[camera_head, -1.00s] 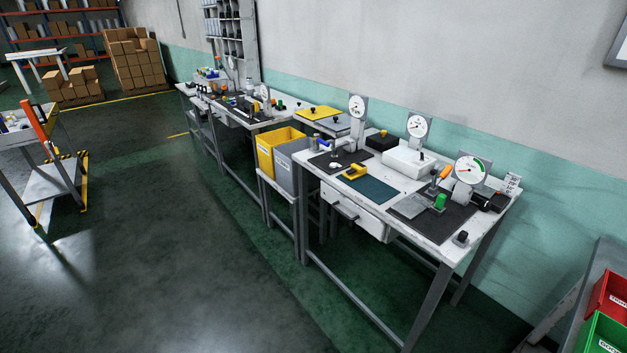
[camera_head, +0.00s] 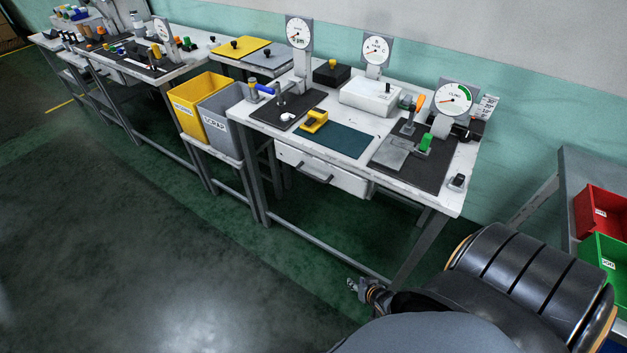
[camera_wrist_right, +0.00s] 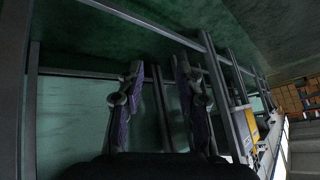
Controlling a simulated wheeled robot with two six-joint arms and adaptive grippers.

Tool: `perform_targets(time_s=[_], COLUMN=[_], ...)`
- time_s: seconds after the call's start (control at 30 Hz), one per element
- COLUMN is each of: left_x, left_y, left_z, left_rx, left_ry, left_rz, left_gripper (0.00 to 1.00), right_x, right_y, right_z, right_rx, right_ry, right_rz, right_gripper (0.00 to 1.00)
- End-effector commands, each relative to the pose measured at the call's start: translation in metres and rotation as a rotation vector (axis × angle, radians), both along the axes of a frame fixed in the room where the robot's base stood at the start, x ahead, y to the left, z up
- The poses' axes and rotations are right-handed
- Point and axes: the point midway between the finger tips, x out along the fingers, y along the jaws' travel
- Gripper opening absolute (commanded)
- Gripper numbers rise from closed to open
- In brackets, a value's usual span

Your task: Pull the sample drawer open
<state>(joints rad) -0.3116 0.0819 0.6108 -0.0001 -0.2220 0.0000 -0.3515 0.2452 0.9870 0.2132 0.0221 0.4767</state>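The sample drawer (camera_head: 345,183) is a white drawer with a dark bar handle (camera_head: 315,173), under the front edge of the white workbench (camera_head: 390,185). It looks shut in the head view. My right gripper (camera_head: 357,287) is low in front of the bench, below the drawer and apart from it, small in the head view. In the right wrist view my right gripper (camera_wrist_right: 160,72) has its two fingers spread with nothing between them. The drawer cannot be made out clearly in the wrist view. My left gripper is not in view.
The bench top holds dial gauges (camera_head: 454,98), a yellow tool (camera_head: 314,121), and a green mat (camera_head: 343,140). Yellow (camera_head: 190,108) and grey bins (camera_head: 226,125) stand left of the bench. A grey bench leg (camera_head: 413,250) stands right of my gripper. The floor in front is clear.

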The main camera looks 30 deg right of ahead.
Motion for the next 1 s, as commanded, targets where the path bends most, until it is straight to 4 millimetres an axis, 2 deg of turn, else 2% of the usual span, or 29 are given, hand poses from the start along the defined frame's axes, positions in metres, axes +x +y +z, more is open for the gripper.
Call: perform_targets(time_s=[0.03, 0.07, 0.1, 0.17, 0.2, 0.3, 0.4, 0.5, 0.67, 1.0], left_x=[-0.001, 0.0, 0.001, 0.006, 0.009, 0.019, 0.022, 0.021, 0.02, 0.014], left_y=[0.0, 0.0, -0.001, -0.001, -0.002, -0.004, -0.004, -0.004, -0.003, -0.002], left_z=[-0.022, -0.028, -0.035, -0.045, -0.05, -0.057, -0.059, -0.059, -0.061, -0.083], left_rx=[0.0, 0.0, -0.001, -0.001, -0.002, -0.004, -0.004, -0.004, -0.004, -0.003], left_ry=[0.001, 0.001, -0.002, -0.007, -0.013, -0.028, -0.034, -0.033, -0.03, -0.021], left_rz=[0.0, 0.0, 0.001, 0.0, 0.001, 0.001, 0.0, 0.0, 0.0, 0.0], left_gripper=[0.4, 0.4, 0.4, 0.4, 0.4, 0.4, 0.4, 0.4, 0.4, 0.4], right_x=[0.048, 0.075, 0.106, 0.142, 0.159, 0.183, 0.19, 0.192, 0.203, 0.273], right_y=[-0.016, -0.022, -0.026, -0.026, -0.023, -0.012, -0.004, -0.002, -0.002, -0.002], right_z=[0.025, 0.051, 0.087, 0.141, 0.175, 0.242, 0.279, 0.291, 0.291, 0.294], right_rx=[0.074, 0.142, 0.243, 0.406, 0.517, 0.755, 0.896, 0.938, 0.937, 0.934], right_ry=[-0.178, -0.288, -0.426, -0.605, -0.704, -0.869, -0.942, -0.96, -0.962, -0.963], right_rz=[-0.078, -0.127, -0.178, -0.228, -0.246, -0.259, -0.257, -0.256, -0.257, -0.257], right_gripper=[0.36, 0.36, 0.36, 0.36, 0.36, 0.36, 0.36, 0.36, 0.36, 0.36])
